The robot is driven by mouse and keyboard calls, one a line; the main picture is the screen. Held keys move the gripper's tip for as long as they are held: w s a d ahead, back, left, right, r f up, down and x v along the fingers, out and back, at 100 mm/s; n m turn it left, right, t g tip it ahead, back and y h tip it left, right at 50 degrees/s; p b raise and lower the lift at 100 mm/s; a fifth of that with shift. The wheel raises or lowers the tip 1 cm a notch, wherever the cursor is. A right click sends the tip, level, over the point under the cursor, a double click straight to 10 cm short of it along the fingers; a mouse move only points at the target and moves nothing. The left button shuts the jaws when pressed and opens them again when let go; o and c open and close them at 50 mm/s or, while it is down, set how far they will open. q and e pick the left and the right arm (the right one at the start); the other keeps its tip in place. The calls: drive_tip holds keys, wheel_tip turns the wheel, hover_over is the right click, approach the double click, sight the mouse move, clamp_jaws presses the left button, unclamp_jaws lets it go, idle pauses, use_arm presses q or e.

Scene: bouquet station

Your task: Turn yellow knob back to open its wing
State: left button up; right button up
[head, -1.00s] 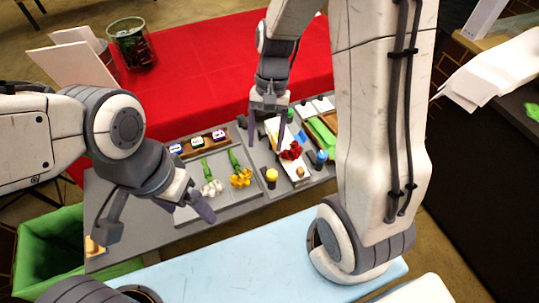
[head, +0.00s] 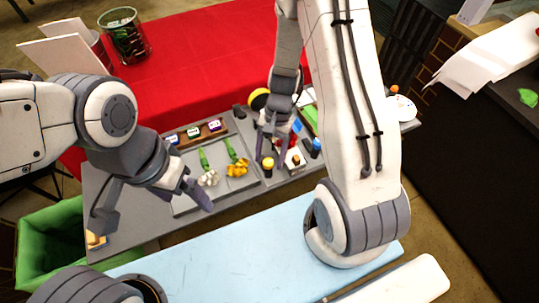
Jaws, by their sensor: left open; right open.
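The yellow knob (head: 267,163) stands upright on a dark base at the front of the grey station, right of the tray with the flowers. My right gripper (head: 272,150) is open, pointing down, with its fingers close to the knob. I cannot tell whether they touch it. I cannot tell which panel is the knob's wing. My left gripper (head: 152,208) is open and empty over the left part of the station.
A grey tray (head: 185,207) holds white and yellow flowers. A blue knob (head: 315,144) stands right of the yellow one. A yellow-and-black disc (head: 258,99) shows behind my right arm. A green-lined bin (head: 50,240) stands at the left.

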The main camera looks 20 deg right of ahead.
clamp_jaws()
drive_tip(key=shift+n, duration=0.3)
drive_tip(key=n, duration=0.2)
drive_tip(key=n+h+p, duration=0.1)
drive_tip(key=shift+w+a+n+g, duration=0.1)
drive_tip(key=shift+a+n+g, duration=0.1)
drive_tip(key=shift+n+g, duration=0.2)
drive_tip(key=n+h+p, duration=0.1)
drive_tip(key=n+h, duration=0.1)
drive_tip(key=n, duration=0.2)
drive_tip(key=shift+a, duration=0.15)
drive_tip(key=n+h, duration=0.1)
drive_tip(key=n, duration=0.4)
drive_tip(key=shift+a+h, duration=0.2)
drive_tip(key=shift+h, duration=0.2)
drive_tip(key=n, duration=0.2)
drive_tip(key=n+t+h, duration=0.1)
drive_tip(key=n, duration=0.1)
drive_tip(key=shift+a+n+h, duration=0.15)
drive_tip(key=shift+n+h, duration=0.15)
drive_tip(key=shift+n, duration=0.1)
